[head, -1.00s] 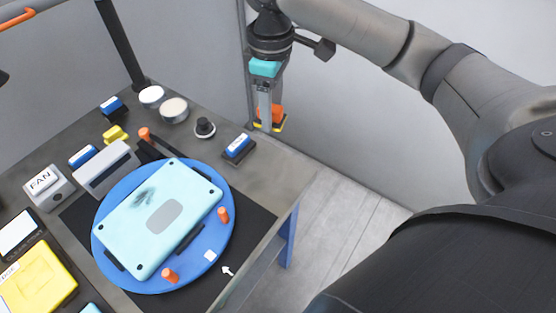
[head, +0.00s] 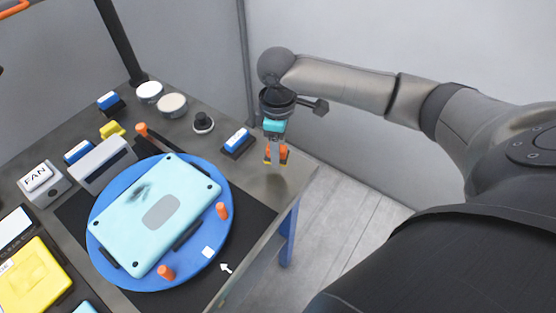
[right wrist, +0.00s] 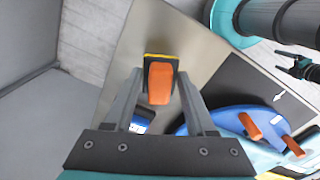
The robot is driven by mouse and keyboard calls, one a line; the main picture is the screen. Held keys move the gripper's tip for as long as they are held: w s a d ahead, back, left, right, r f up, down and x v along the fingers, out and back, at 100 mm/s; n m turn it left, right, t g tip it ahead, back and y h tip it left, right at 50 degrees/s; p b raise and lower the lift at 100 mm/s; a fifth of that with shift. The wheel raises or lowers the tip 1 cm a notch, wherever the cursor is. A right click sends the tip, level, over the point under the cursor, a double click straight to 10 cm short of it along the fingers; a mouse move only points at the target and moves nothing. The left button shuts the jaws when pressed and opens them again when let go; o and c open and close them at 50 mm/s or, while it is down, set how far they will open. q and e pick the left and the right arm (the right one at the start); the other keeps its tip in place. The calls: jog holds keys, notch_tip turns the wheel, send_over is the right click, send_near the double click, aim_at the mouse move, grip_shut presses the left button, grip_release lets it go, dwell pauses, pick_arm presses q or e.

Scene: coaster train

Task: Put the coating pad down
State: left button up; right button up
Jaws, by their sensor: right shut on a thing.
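My right gripper (head: 276,145) is shut on the coating pad (head: 283,155), which has an orange grip and a yellow and black base. The pad hangs above the bare grey right end of the table (head: 268,190), with a soft shadow below it. In the right wrist view the pad (right wrist: 160,82) sits between the two fingers (right wrist: 160,76), over the table surface. My left gripper is not in view.
A blue turntable (head: 222,245) carries a light-blue panel (head: 130,235) with a dark smudge. A black knob (head: 203,122) and round tins (head: 172,105) stand behind. The table's right edge is close.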

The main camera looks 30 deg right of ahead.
notch_tip(320, 180, down, 4)
jog(key=shift+f+b, duration=0.1)
jog(key=shift+b, duration=0.35)
jog(key=shift+f, duration=0.1)
jog(key=shift+f, duration=0.15)
jog(key=o, duration=1.2)
notch_tip(320, 180, up, 12)
jog(key=shift+r+p, duration=0.2)
jog(key=shift+p, duration=1)
jog(key=shift+a, duration=0.1)
